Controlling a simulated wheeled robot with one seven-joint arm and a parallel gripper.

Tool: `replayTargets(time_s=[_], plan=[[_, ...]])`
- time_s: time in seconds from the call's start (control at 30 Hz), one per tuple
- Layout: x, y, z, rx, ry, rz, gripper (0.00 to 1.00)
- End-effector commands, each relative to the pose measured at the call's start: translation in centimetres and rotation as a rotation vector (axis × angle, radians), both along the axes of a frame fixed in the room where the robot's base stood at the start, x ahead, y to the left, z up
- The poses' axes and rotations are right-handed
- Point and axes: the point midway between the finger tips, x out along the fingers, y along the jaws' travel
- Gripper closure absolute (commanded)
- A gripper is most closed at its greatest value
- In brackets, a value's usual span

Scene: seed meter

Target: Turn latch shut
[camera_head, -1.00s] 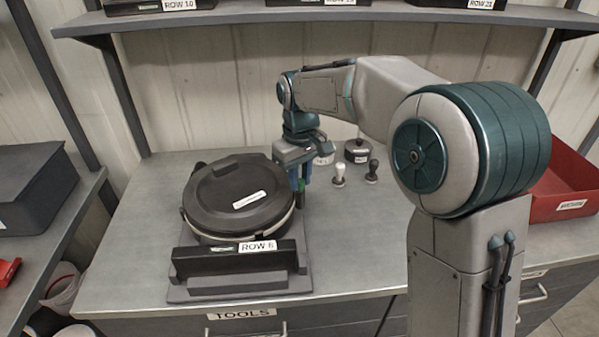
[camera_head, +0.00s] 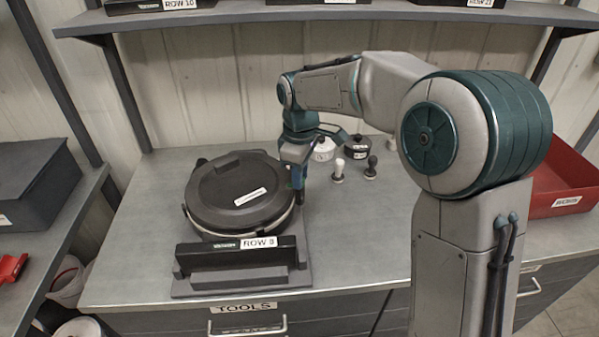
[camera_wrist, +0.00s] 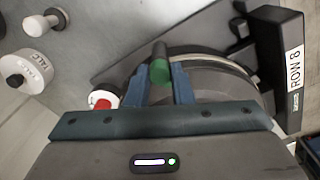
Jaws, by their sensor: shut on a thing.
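The seed meter (camera_head: 237,193), a round black housing with a flat lid, sits on a grey base plate at the left of the bench. Its rim also shows in the wrist view (camera_wrist: 215,62). My gripper (camera_wrist: 160,80) is at the right side of the housing, pointing down, also in the head view (camera_head: 298,182). Its blue fingers are shut on the latch (camera_wrist: 160,68), a short dark lever with a green end. A red-and-white knob (camera_wrist: 103,99) shows beside the left finger. In the head view my fingers hide most of the latch.
A black bar with a ROW label (camera_head: 240,254) stands along the front of the base. White and black handled stamps (camera_head: 338,170) and jars (camera_head: 357,149) stand right of my gripper. A red bin (camera_head: 562,185) is at the far right. A shelf (camera_head: 330,15) runs above.

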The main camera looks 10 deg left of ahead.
Motion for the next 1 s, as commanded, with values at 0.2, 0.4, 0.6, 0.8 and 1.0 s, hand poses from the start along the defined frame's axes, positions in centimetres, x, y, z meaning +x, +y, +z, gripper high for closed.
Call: replayTargets(time_s=[0.2, 0.4, 0.6, 0.8, 1.0], plan=[[0.0, 0.1, 0.1, 0.002, 0.000, 0.007, 1.00], [-0.1, 0.1, 0.1, 0.002, 0.000, 0.007, 0.77], [0.0, 0.0, 0.0, 0.001, 0.000, 0.005, 0.57], [0.0, 0.0, 0.2, 0.001, -0.001, 0.003, 0.57], [0.1, 0.0, 2.9, 0.003, -0.004, 0.003, 0.57]])
